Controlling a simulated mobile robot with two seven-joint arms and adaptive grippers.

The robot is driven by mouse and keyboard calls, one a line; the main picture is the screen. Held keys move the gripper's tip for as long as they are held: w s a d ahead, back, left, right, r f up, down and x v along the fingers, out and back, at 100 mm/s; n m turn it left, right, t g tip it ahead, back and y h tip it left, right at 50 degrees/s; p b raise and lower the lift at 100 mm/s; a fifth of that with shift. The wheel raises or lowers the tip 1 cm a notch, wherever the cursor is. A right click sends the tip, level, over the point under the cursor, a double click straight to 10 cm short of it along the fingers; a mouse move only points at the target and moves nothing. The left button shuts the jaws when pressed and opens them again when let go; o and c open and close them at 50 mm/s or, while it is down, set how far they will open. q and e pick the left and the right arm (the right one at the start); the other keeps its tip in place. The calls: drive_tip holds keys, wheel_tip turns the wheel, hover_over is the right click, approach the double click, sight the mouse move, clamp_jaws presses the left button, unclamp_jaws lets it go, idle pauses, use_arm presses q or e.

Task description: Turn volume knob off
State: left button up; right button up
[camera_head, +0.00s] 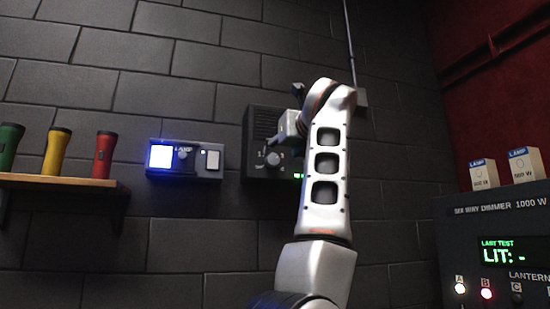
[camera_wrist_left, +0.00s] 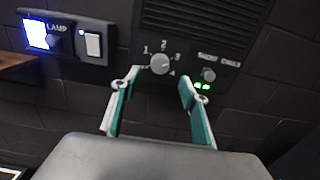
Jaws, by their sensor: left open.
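A dark speaker-like wall panel (camera_head: 259,125) with a slotted grille holds a round grey knob (camera_head: 273,158) ringed by the numbers 1 to 4. In the left wrist view this knob (camera_wrist_left: 160,64) shows clearly. A smaller knob (camera_wrist_left: 208,74) with a blurred label sits to its right, above green lights (camera_wrist_left: 202,86). I cannot read which knob is for volume. My left gripper (camera_wrist_left: 160,82) is open and empty, its fingers spread below and on either side of the numbered knob, apparently short of it. In the head view my left arm hides the panel's right part.
A lamp switch box (camera_head: 184,160) with a lit square is on the wall left of the panel. A shelf (camera_head: 60,181) with green, yellow and red torches is at far left. A dimmer console (camera_head: 495,225) stands at right, with two small boxes on top.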

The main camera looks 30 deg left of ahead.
sight(274, 159)
use_arm(q)
drive_tip(key=p+x, duration=0.2)
drive_tip(key=x, duration=0.4)
drive_tip(key=shift+w+a, duration=0.1)
drive_tip(key=shift+a, duration=0.05)
drive_tip(key=shift+w+a, duration=0.4)
use_arm(e)
drive_tip(key=shift+s+d+f+h, duration=0.2)
drive_tip(key=shift+s+d, duration=0.15)
drive_tip(key=shift+d, duration=0.25)
drive_tip(key=shift+s+d+f+h, duration=0.2)
drive_tip(key=shift+s+d, duration=0.1)
drive_tip(key=shift+d, duration=0.25)
use_arm(q)
drive_tip(key=c, duration=1)
drive_tip(key=shift+c, duration=0.4)
use_arm(e)
drive_tip(key=shift+a+r, duration=0.15)
drive_tip(key=shift+a, duration=0.1)
